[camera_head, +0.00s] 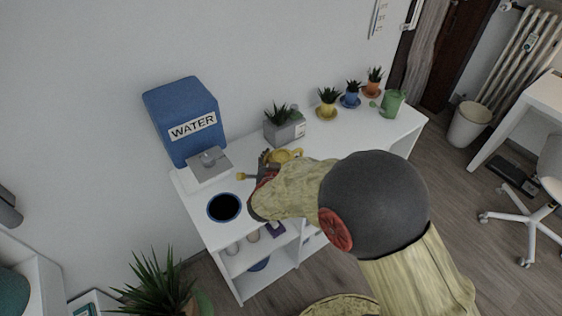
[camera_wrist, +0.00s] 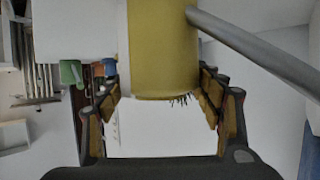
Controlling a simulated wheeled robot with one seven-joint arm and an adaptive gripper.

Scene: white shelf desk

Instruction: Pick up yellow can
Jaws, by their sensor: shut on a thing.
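The yellow can (camera_head: 285,155) is a small watering can at the white desk (camera_head: 330,145), partly hidden by my gripper (camera_head: 266,168) and arm in the head view. Its yellow spout tip (camera_head: 243,177) points left. In the wrist view the yellow can (camera_wrist: 163,50) fills the upper middle, with a grey bar crossing to the right. My gripper (camera_wrist: 162,80) has a finger on each side of the can and is shut on it. I cannot tell whether the can touches the desk top.
A blue WATER tank (camera_head: 183,110) with a grey dispenser (camera_head: 208,162) stands at the desk's left. A dark round opening (camera_head: 224,207) is in front. A grey planter (camera_head: 284,129), several small potted plants and a green can (camera_head: 392,103) line the back. A white bin (camera_head: 468,125) stands right.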

